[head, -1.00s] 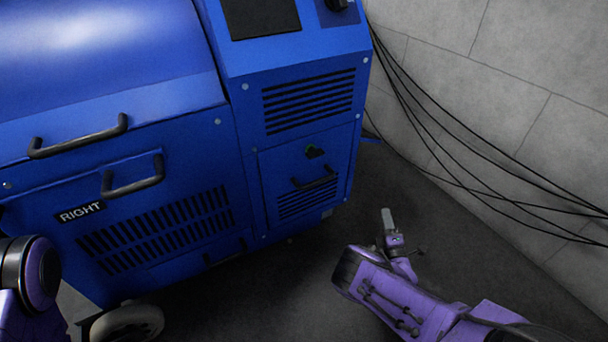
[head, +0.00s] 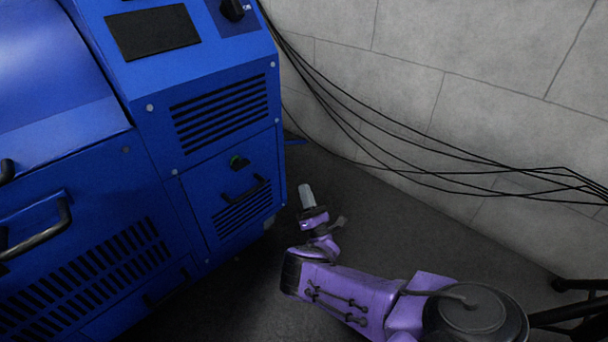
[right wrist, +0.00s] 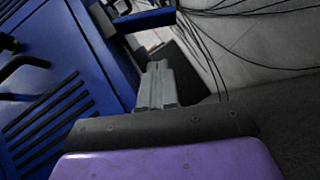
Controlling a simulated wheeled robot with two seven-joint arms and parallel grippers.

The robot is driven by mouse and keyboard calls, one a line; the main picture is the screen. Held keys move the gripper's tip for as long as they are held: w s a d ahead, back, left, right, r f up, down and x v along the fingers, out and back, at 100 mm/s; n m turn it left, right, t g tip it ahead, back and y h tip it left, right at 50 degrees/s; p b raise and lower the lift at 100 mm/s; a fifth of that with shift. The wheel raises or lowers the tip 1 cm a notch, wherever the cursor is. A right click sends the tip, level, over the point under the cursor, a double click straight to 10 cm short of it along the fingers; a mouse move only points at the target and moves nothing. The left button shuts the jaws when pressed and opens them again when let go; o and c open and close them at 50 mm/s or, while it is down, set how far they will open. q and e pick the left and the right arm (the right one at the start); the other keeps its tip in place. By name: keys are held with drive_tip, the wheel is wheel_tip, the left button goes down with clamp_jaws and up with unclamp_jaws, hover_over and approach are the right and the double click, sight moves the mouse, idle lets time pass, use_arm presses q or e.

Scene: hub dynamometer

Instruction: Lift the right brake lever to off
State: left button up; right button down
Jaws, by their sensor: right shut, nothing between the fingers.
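The blue dynamometer (head: 150,150) fills the left of the head view. I cannot clearly make out the right brake lever in either view. My right gripper (head: 306,197) is shut and empty, above the dark floor just right of the machine's lower panel. In the right wrist view its grey fingers (right wrist: 157,85) are together and point past the machine's edge. Beyond them is a blue bar (right wrist: 147,20) with small, unclear parts under it. My left gripper is out of view.
A grey block wall (head: 460,100) stands on the right, with several black cables (head: 400,170) hanging along it. Dark floor (head: 350,215) lies open between machine and wall.

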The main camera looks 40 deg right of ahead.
sight(289, 140)
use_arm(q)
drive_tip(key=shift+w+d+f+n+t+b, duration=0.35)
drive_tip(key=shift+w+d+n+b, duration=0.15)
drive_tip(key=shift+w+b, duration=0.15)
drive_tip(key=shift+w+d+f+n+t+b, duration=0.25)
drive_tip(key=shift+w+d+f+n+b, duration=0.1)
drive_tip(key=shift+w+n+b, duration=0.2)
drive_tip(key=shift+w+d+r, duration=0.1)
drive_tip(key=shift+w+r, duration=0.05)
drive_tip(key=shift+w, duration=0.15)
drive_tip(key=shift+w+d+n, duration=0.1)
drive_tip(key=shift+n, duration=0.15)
use_arm(e)
drive_tip(key=w+d+r, duration=0.3)
drive_tip(key=w+r, duration=0.3)
drive_tip(key=r, duration=0.3)
drive_tip(key=shift+w+d, duration=0.15)
drive_tip(key=shift+w, duration=0.2)
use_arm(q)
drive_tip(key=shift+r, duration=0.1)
use_arm(e)
drive_tip(key=shift+r, duration=0.15)
